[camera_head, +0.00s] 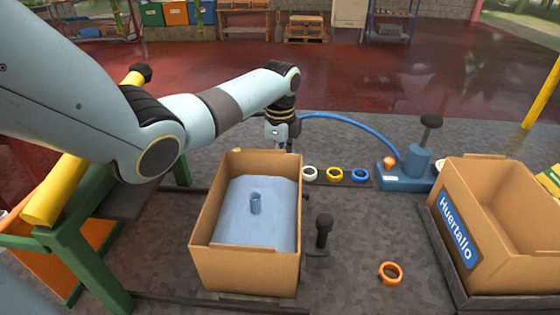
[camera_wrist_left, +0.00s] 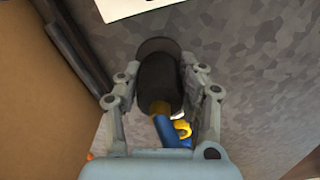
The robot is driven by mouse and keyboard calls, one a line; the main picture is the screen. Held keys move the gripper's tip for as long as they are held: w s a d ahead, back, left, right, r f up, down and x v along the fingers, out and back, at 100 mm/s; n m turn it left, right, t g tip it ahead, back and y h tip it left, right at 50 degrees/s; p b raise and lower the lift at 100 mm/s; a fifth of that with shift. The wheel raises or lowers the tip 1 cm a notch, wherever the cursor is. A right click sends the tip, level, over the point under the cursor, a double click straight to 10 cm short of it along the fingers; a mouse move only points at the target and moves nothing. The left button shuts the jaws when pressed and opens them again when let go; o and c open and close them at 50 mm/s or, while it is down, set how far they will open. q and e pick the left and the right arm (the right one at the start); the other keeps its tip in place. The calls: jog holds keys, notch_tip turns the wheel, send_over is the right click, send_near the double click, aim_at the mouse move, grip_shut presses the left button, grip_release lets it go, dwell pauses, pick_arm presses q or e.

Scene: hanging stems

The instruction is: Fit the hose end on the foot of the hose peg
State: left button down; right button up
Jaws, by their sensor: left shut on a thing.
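My left gripper (camera_head: 283,146) is beyond the back edge of the open cardboard box, pointing down. In the head view the blue hose (camera_head: 352,123) arcs right to a blue pump (camera_head: 418,160). A black-topped post (camera_head: 323,230) stands right of the box, apart from the gripper; I cannot tell whether it is the hose peg. My right gripper is not in view.
The cardboard box (camera_head: 245,268) holds a blue surface with a ribbed blue stub (camera_head: 255,203). White (camera_head: 309,173), yellow (camera_head: 335,174) and blue (camera_head: 360,175) rings lie behind. An orange ring (camera_head: 390,273) is at front right. Another box (camera_head: 490,262) stands at right.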

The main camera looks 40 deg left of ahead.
pick_arm(q)
jog(key=shift+f+b, duration=0.4)
jog(key=shift+f, duration=0.15)
dwell(0.4)
jog(key=shift+c, duration=1.6)
grip_release()
jog(key=shift+r+p, duration=0.2)
jog(key=shift+p, duration=0.1)
jog(key=shift+r+p, duration=1.25)
jog(key=shift+p, duration=0.25)
